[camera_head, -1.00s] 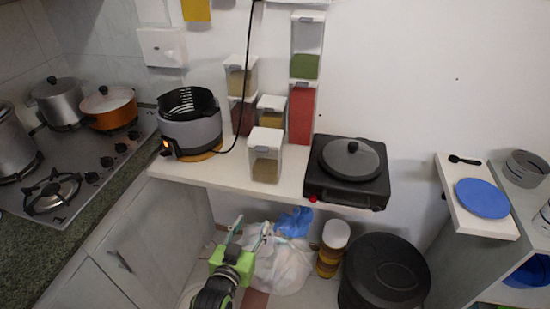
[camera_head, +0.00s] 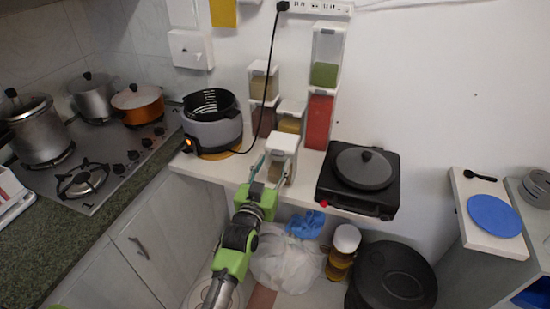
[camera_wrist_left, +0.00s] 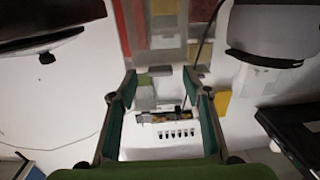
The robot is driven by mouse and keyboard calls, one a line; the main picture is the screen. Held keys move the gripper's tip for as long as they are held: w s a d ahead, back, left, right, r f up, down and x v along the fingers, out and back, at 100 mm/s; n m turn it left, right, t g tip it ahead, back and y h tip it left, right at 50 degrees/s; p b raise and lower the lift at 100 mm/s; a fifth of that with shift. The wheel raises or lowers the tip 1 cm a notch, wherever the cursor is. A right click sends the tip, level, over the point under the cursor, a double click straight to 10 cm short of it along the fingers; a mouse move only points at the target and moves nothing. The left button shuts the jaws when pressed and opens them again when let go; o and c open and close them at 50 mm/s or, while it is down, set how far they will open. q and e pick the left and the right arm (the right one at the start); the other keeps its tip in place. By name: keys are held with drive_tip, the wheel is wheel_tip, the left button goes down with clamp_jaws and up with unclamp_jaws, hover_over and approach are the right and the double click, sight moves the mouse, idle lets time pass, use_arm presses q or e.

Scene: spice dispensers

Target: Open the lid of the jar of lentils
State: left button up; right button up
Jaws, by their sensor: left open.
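A clear jar with a white lid and tan-brown contents (camera_head: 282,149) stands at the front of the white shelf; it is the front jar of the group and its lid is on. I cannot tell for sure that the contents are lentils. My left gripper (camera_head: 270,171) is open, with its fingers raised at the jar, partly covering its lower body. I cannot tell whether they touch it. In the left wrist view the open fingers (camera_wrist_left: 160,80) have a gap between them, with pale containers beyond. My right gripper is not in view.
Other jars stand behind, including a red one (camera_head: 318,122) and a green one (camera_head: 325,73). A black hotplate (camera_head: 333,187) is right of the jar, a grey fryer (camera_head: 213,133) left. A black cable (camera_head: 270,65) hangs down nearby. Free wall lies at the right.

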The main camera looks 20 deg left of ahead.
sight(281, 145)
use_arm(q)
drive_tip(key=shift+w, duration=1.2)
drive_tip(key=c, duration=0.8)
